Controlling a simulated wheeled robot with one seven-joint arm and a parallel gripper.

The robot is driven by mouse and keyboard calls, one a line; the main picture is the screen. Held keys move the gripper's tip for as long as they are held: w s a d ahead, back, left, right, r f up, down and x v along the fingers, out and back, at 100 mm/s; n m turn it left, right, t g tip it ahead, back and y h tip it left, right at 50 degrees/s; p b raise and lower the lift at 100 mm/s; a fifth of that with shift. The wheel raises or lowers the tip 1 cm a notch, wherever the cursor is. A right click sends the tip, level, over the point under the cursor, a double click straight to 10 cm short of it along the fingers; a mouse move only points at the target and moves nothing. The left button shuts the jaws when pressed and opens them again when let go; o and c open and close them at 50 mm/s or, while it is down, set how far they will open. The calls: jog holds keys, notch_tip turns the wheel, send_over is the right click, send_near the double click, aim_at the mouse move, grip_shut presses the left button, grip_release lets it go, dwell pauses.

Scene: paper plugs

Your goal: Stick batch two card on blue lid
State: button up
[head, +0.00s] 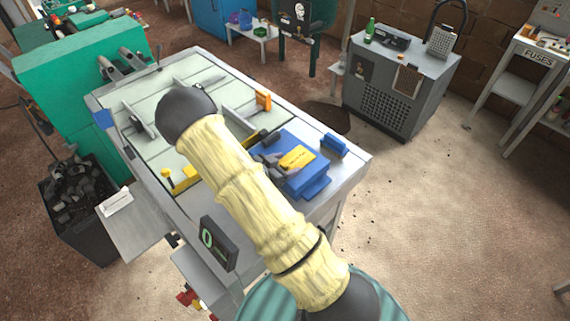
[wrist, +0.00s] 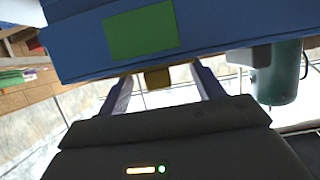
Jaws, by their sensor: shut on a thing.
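A blue box with a blue lid (head: 284,147) stands at the near right corner of the workbench in the head view. In the wrist view, a blue surface with a green patch (wrist: 142,32) fills the top. A yellow-orange card (head: 297,158) with small dark marks is at the lid; whether it touches the lid I cannot tell. My gripper (head: 280,166) is at the card's left edge, shut on it. In the wrist view, my gripper (wrist: 160,86) has a yellow piece of the card (wrist: 157,78) between its fingers. My arm hides part of the bench.
A small blue block (head: 333,146) stands just right of the box. An orange block (head: 263,100) stands farther back on the workbench (head: 345,163). A dark display (head: 217,243) hangs at the bench's near side. A grey cabinet (head: 400,85) stands beyond open floor.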

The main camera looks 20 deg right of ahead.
jog(key=shift+f, duration=0.15)
jog(key=o, duration=1)
jog(key=shift+a, duration=0.15)
jog(key=b+v, duration=0.3)
jog(key=v, duration=0.9)
